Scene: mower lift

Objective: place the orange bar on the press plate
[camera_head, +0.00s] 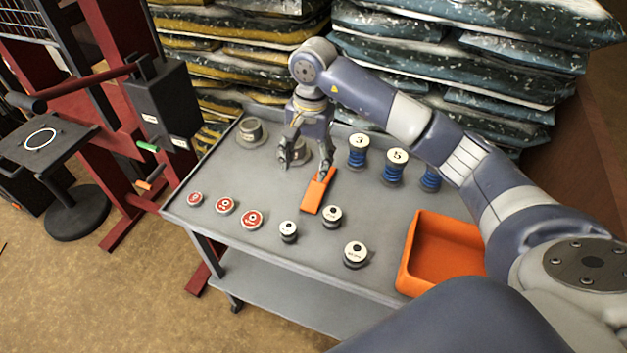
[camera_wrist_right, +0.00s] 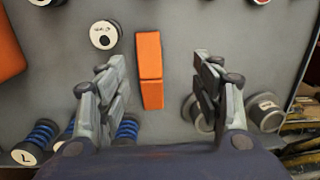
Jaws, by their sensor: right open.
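The orange bar (camera_head: 315,194) lies flat on the grey cart top, near its middle. My right gripper (camera_head: 305,165) is open and empty just over the bar's far end. In the right wrist view the bar (camera_wrist_right: 149,70) shows between the two spread fingers (camera_wrist_right: 158,72), a little closer to the left one. I cannot tell whether a finger touches it. The likely press plate, a dark square plate with a white ring (camera_head: 58,131), is at the left in the head view, on the dark red press frame. Nothing lies on it. My left gripper is out of view.
On the cart (camera_head: 265,262) stand red-topped discs (camera_head: 252,219), white-topped pieces (camera_head: 355,254), blue spools (camera_head: 394,167), metal cylinders (camera_head: 251,131) and an orange bin (camera_head: 440,250). Stacked bags (camera_head: 460,60) rise behind. A dark box (camera_head: 165,105) stands between plate and cart.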

